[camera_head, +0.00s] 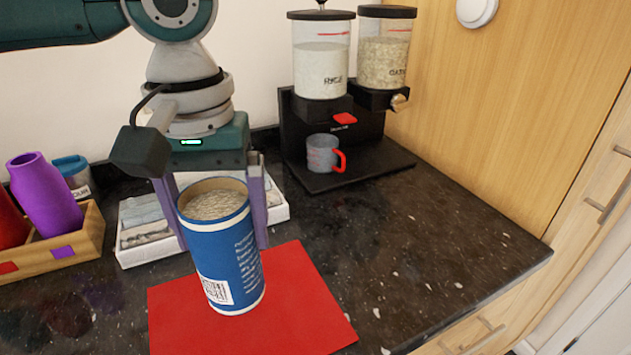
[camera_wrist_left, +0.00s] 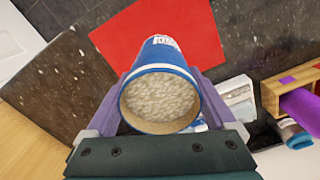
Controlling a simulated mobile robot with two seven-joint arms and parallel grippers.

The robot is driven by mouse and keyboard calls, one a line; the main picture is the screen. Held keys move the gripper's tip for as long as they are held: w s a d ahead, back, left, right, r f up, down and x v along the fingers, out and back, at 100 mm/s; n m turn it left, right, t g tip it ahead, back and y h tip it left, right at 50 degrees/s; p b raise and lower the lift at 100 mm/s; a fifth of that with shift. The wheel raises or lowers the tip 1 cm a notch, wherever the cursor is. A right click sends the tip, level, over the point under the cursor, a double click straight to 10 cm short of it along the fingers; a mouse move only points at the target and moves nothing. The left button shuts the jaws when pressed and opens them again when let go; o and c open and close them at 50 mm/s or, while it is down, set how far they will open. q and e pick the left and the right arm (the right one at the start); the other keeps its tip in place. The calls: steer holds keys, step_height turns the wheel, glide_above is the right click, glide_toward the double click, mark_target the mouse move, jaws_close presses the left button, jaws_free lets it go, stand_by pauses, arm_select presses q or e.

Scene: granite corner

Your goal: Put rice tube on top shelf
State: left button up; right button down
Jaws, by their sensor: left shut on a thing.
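The rice tube is a blue cylinder (camera_head: 226,258) with a white rim, open at the top and full of pale grains. It is over the red mat (camera_head: 300,315) on the dark counter, tilted a little in the head view; I cannot tell whether its base touches the mat. My left gripper (camera_head: 217,208) comes from behind and above, its two purple fingers shut on the tube's sides near the rim. The left wrist view looks down into the tube (camera_wrist_left: 160,98) between the fingers. My right gripper is not in view. No top shelf shows in either view.
A white box of folded cloths (camera_head: 134,250) stands behind the tube. A wooden crate (camera_head: 60,262) with purple and red bottles is at left. A dispenser stand (camera_head: 355,172) holds a grey mug (camera_head: 322,153) at the back. The counter at right is clear.

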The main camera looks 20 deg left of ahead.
arm_select(q)
steer(key=shift+f, duration=2.55)
steer(key=o, duration=1.6)
steer(key=shift+f, duration=0.15)
